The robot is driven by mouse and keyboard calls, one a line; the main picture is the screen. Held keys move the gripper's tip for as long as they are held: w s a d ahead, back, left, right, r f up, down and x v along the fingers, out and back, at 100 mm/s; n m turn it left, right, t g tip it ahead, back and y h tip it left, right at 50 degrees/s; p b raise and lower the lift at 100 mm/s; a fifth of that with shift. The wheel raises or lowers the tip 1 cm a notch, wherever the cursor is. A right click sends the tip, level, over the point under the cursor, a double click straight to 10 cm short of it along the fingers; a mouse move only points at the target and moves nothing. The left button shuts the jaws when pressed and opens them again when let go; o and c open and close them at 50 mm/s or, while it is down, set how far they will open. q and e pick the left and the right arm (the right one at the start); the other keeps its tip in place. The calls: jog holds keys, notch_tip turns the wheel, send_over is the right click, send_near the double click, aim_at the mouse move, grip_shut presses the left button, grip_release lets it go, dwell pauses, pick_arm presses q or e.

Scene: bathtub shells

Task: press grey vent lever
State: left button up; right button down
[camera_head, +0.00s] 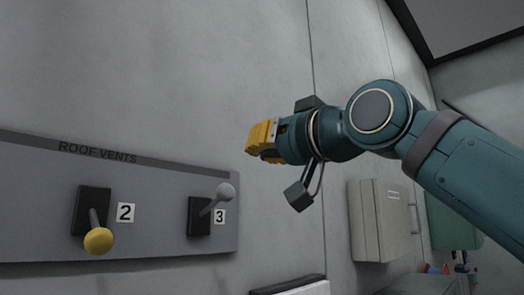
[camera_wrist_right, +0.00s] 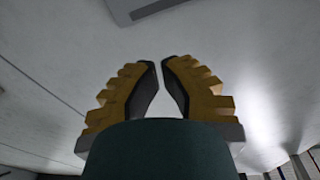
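The grey vent lever (camera_head: 225,191) is at slot 3 on the roof vents panel in the head view. Its round grey knob points up and outward from a dark base plate (camera_head: 199,217). My right gripper (camera_head: 258,139), with yellow fingers, is above and right of the grey knob, clearly apart from it. In the right wrist view its fingertips (camera_wrist_right: 160,60) nearly meet, with a thin gap and nothing between them. The levers are not seen in the right wrist view. My left gripper is not in view.
A second lever with a yellow knob (camera_head: 98,241) points downward at slot 2, left of the grey one. The grey panel (camera_head: 150,190) is on the wall. A beige wall box (camera_head: 378,220) is at the right. The wall between gripper and panel looks clear.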

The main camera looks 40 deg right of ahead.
jog(key=p, duration=0.2)
send_over(218, 202)
jog(key=s+d, duration=0.1)
jog(key=d, duration=0.1)
jog(key=f, duration=0.1)
jog(key=s+f+b, duration=0.1)
jog(key=f, duration=0.1)
jog(key=shift+s+a, duration=0.15)
jog(key=shift+s, duration=0.1)
jog(key=shift+f, duration=0.1)
